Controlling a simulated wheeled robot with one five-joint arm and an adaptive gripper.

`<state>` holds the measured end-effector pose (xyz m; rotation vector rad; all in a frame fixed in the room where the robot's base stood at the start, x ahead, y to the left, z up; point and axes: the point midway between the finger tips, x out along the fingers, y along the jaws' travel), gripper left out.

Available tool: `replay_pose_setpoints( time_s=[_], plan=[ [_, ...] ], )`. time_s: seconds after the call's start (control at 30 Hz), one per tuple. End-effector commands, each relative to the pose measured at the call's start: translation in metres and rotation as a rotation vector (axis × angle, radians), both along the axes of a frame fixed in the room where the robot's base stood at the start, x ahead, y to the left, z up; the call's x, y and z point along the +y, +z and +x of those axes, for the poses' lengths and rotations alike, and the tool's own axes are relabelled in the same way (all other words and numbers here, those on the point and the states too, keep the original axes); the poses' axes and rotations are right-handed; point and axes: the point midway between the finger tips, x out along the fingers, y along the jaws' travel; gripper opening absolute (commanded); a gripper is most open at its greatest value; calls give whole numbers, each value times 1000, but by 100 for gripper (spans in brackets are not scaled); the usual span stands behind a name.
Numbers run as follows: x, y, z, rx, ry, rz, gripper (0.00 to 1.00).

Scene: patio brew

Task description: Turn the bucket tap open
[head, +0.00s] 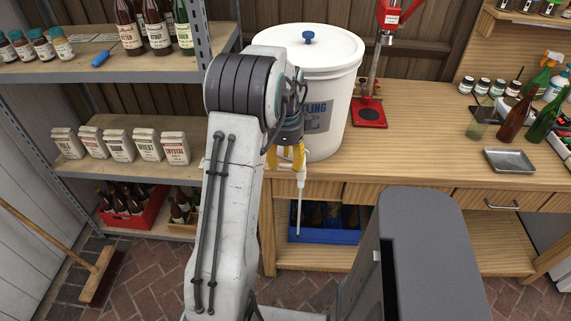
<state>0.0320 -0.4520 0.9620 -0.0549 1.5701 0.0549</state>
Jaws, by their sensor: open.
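The white bottling bucket (341,85) stands on the wooden bench, with a lid and a blue knob on top. A white tap with a long thin tube (299,205) shows at its lower front left, the tube hanging down past the bench's front edge. My gripper (285,160), with yellow fingers, is open at the tap, in front of the bucket's left side. The gripper and wrist hide the tap's upper part, so I cannot tell whether a finger touches its lever or how the lever is turned.
A red bench capper (370,110) stands right of the bucket. Brown and green bottles, small jars and a metal tray (510,160) are further right. A blue crate (325,234) sits below the tap. Shelves with bags and bottles are at left.

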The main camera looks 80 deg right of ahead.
Motion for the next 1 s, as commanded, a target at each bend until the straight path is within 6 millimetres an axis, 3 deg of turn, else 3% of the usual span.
replay_pose_setpoints(
  time_s=[0.2, 0.57, 1.0],
  plan=[
    [1, -14, 0, 0, 1, 2, 45],
    [0, -16, 0, 0, 1, 0, 48],
    [0, -16, 0, 0, 1, 0, 9]
  ],
)
